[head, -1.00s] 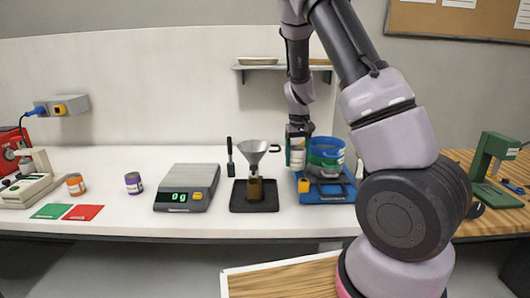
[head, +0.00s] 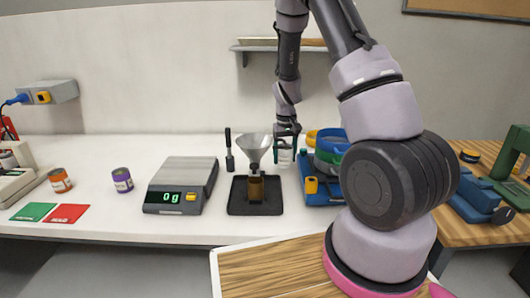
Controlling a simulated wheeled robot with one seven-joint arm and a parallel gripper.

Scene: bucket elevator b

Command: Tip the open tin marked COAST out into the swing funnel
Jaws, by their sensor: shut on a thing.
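The swing funnel (head: 254,147) is a grey metal cone over a brown jar (head: 256,190) on a black tray (head: 236,206). My gripper (head: 285,156) is just right of the funnel's rim, with its fingers shut around a small pale tin (head: 285,157). The tin looks roughly upright, between the funnel and the blue stand. The fingers hide part of it; its marking and contents cannot be made out, so I cannot read COAST on it.
A scale (head: 180,186) reading 0 g stands left of the tray. A blue stand (head: 322,198) with blue and green rings is to the right. Purple (head: 122,180) and orange (head: 60,180) tins stand at left. A shelf (head: 280,45) hangs behind my arm.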

